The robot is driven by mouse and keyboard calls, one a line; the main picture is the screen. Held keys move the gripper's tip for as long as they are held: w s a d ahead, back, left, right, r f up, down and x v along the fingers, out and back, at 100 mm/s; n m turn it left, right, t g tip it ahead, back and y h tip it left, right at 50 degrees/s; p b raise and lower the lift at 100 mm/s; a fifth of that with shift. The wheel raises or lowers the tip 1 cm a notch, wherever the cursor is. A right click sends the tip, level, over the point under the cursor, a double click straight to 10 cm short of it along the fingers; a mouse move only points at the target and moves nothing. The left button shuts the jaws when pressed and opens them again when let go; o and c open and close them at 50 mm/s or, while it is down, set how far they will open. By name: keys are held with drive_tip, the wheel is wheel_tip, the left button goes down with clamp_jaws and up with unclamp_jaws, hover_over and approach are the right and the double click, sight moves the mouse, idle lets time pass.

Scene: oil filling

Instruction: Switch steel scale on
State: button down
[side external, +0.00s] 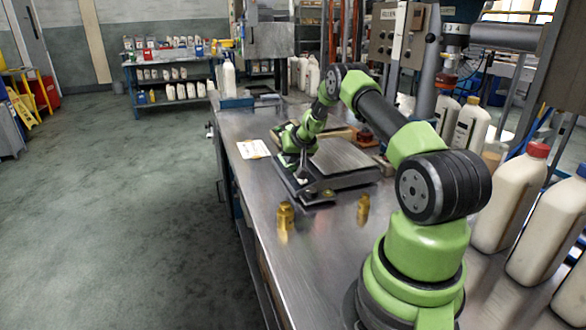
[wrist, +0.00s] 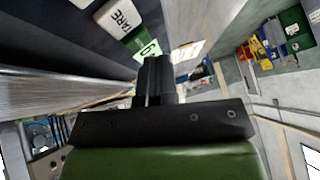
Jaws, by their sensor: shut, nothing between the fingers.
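The steel scale lies on the workbench in the side view, with a flat steel plate (side external: 342,157) and a dark front part (side external: 320,194). In the wrist view its dark panel carries a white TARE button (wrist: 122,17) and a green button (wrist: 148,50) with a power-like mark, partly hidden by my fingers. My gripper (side external: 303,180) points down over the scale's near left part. Its fingers (wrist: 154,62) are shut and empty, with the tips at or very close to the green button's edge. I cannot tell whether they touch it. No lit display is visible.
Two brass-coloured pieces (side external: 285,214) (side external: 363,208) stand on the bench in front of the scale. A paper card (side external: 253,149) lies left of it. Large white bottles (side external: 512,198) line the right side. The bench's front left is clear.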

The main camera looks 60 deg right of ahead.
drive_tip(key=shift+w+a+r, duration=0.1)
drive_tip(key=shift+r, duration=0.15)
drive_tip(key=shift+w+a+r, duration=0.2)
drive_tip(key=shift+r, duration=0.55)
drive_tip(key=shift+w+a+r, duration=0.15)
drive_tip(key=shift+r, duration=0.65)
drive_tip(key=shift+w+a+r, duration=0.2)
drive_tip(key=shift+r, duration=0.55)
